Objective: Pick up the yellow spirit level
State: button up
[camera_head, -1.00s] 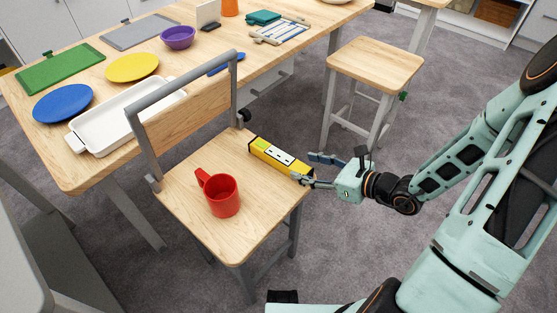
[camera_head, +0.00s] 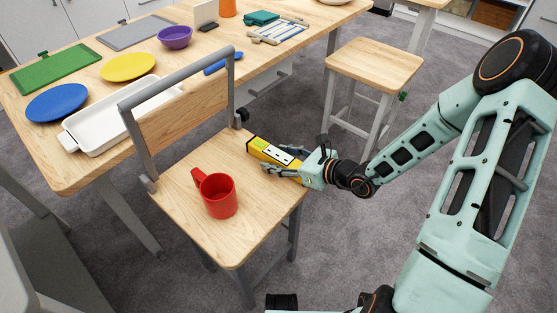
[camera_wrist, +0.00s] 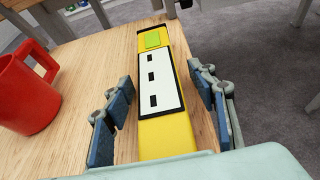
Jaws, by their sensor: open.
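The yellow spirit level (camera_head: 268,151) lies on the wooden chair seat (camera_head: 183,218), along the seat's right edge. It has a white label and black marks on its side. In the wrist view the spirit level (camera_wrist: 163,90) runs lengthwise between the two fingers of my gripper (camera_wrist: 162,115). In the head view my gripper (camera_head: 292,167) is at the level's near right end. The fingers are open, one on each side of the level, with visible gaps in the wrist view. The level's near end is hidden behind my gripper's body in the wrist view.
A red mug (camera_head: 219,196) stands on the seat left of the level. The chair's backrest (camera_head: 185,107) rises behind the seat. A wooden stool (camera_head: 374,67) stands at the back right. The table (camera_head: 85,166) with plates and a white tray (camera_head: 110,127) is behind the chair.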

jog(key=shift+c, duration=0.3)
jog(key=c, duration=1.3)
